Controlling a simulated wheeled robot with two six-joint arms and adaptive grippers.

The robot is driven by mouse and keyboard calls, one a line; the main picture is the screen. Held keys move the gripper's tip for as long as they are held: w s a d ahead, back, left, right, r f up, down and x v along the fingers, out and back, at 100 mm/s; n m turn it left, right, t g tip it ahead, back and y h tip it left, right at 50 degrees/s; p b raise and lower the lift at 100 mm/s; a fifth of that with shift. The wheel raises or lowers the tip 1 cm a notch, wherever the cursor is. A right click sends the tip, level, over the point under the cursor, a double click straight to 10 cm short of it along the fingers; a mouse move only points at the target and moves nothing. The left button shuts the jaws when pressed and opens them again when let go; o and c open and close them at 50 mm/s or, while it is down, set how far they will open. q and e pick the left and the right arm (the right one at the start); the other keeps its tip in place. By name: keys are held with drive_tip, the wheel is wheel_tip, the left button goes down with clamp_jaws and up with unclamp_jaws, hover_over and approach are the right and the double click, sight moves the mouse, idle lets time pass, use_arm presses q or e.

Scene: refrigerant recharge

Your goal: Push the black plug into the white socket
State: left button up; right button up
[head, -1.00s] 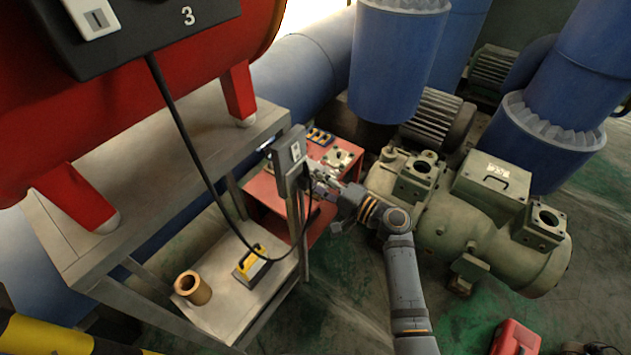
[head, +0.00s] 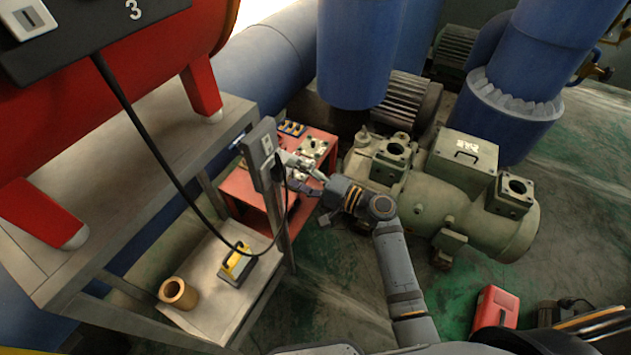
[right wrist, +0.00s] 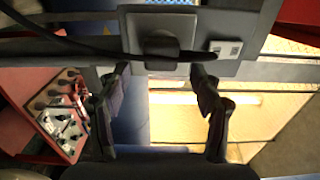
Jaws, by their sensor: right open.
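A grey box (head: 261,157) is fixed to the upper corner post of the metal stand; it also shows in the right wrist view (right wrist: 255,20). The black plug (right wrist: 162,45) sits at the box's face in the right wrist view, with a black cable running to it. A small white plate (right wrist: 226,48) is on the box right of the plug; it also shows in the head view (head: 267,144). A socket behind the plug is hidden, so I cannot tell the plug's depth. My right gripper (head: 293,173) is open and empty near the box, its fingers (right wrist: 160,75) below the plug. My left gripper is not in view.
The black cable (head: 150,140) hangs in a loop across the stand. A yellow-black item (head: 236,264) and a brass-coloured cylinder (head: 178,293) are on its lower shelf (head: 205,325). A red table (head: 245,188) stands behind the gripper, and a green compressor (head: 450,190) stands right of it.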

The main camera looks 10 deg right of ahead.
drive_tip(key=v, duration=0.9)
drive_tip(key=shift+d, duration=0.15)
drive_tip(key=shift+s, duration=0.1)
drive_tip(key=s+d+f+g+h+p, duration=0.1)
drive_tip(key=s+d+f+g+h, duration=0.3)
drive_tip(key=f, duration=1.2)
drive_tip(key=s+d+f+t+h, duration=0.15)
drive_tip(key=d+f+h, duration=0.4)
drive_tip(key=f, duration=0.95)
drive_tip(key=s+d+f+n+g+h, duration=0.1)
drive_tip(key=s+d+f+g+h, duration=0.1)
drive_tip(key=s+d+f, duration=0.4)
drive_tip(key=s+d+f+n+g+h, duration=0.1)
drive_tip(key=s+f+n+g+h, duration=0.15)
drive_tip(key=s+f, duration=0.65)
use_arm(q)
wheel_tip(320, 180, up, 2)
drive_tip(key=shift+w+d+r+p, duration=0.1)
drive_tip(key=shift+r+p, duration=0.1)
drive_tip(key=shift+p, duration=0.5)
use_arm(e)
drive_tip(key=s+d+f+n+g, duration=0.1)
drive_tip(key=s+f+n, duration=0.1)
drive_tip(key=s, duration=0.6)
drive_tip(key=s+f+n+g+h, duration=0.1)
drive_tip(key=s+f+n, duration=0.1)
drive_tip(key=s, duration=0.6)
drive_tip(key=shift+s+d+f, duration=0.25)
drive_tip(key=shift+d, duration=0.1)
